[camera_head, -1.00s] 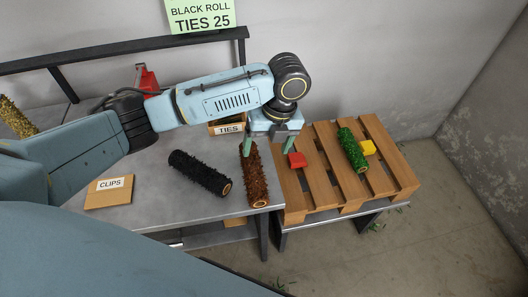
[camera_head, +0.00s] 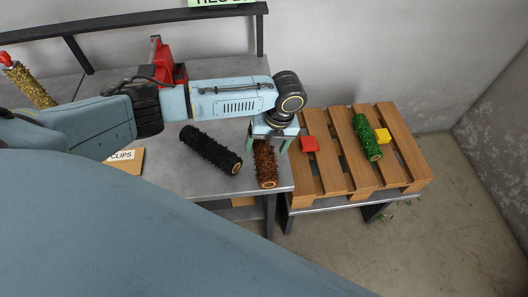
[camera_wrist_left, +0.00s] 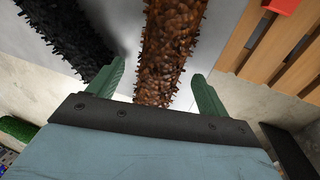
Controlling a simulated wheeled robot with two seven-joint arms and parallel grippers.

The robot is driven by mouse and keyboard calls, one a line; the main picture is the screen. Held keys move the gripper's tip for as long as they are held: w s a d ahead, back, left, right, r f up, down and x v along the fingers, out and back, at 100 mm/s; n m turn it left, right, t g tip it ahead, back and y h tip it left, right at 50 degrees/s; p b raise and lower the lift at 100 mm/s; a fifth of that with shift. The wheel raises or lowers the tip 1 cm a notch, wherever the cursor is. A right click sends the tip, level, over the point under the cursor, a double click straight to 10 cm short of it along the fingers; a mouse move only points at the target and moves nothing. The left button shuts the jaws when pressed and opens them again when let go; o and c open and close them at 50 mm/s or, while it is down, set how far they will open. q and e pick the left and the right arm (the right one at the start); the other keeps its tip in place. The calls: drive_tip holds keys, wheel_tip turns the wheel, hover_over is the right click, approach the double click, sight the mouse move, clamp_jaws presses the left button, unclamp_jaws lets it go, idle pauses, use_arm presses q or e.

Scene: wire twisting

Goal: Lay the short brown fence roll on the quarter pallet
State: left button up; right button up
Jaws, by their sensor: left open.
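The short brown fence roll (camera_head: 266,167) lies on the grey workbench at its right end, beside the pallet. The wrist view shows the brown roll (camera_wrist_left: 168,50) between my open fingers, with gaps on both sides. My left gripper (camera_head: 267,147) is open above the roll, one finger on each side of it. The wooden quarter pallet (camera_head: 341,150) stands on a low stand to the right of the bench. My right gripper is not seen.
A black roll (camera_head: 211,149) lies left of the brown one. A green roll (camera_head: 366,136), a red block (camera_head: 309,144) and a yellow block (camera_head: 382,136) are on the pallet. A CLIPS box (camera_head: 128,160) and a yellow roll (camera_head: 28,84) are farther left.

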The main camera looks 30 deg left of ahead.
use_arm(q)
drive_tip(key=shift+s+a+f, duration=0.1)
drive_tip(key=shift+f, duration=0.6)
drive_tip(key=c, duration=1.1)
drive_tip(key=shift+r, duration=0.1)
drive_tip(key=shift+c, duration=0.2)
